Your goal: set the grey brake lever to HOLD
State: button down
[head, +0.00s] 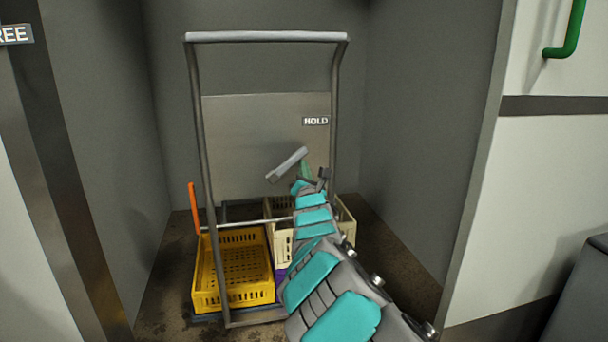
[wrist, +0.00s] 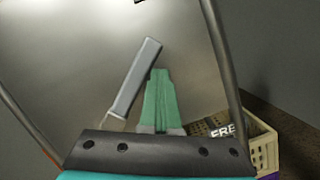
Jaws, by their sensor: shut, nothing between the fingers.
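The grey brake lever (head: 288,165) is on the panel of a tall cart, tilted with its upper end to the right. The HOLD label (head: 315,121) is on the panel above and to the right of it. In the wrist view the lever (wrist: 136,80) slants up to the right. My gripper (head: 306,170) has green fingers, shut and empty, close to the lever's right side. In the wrist view its fingertips (wrist: 160,78) lie just right of the lever; whether they touch it I cannot tell. A partly hidden label reading FRE (wrist: 222,131) shows at lower right.
The cart's frame (head: 265,37) surrounds the panel. A yellow crate (head: 203,285) and a cream crate (head: 346,222) sit low on the cart. An orange handle (head: 193,208) stands at left. Grey walls close in on both sides.

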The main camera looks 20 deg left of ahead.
jog(key=shift+s+a+r+n, duration=0.1)
jog(key=shift+a+r+n, duration=0.15)
jog(key=shift+r+n, duration=0.5)
jog(key=shift+f+n+y, duration=0.1)
jog(key=shift+n+y, duration=0.15)
jog(key=shift+y, duration=0.15)
jog(key=s+d+f, duration=0.4)
jog(key=s+d, duration=0.2)
jog(key=d, duration=0.3)
jog(key=shift+f, duration=0.25)
jog(key=shift+w+d, duration=0.1)
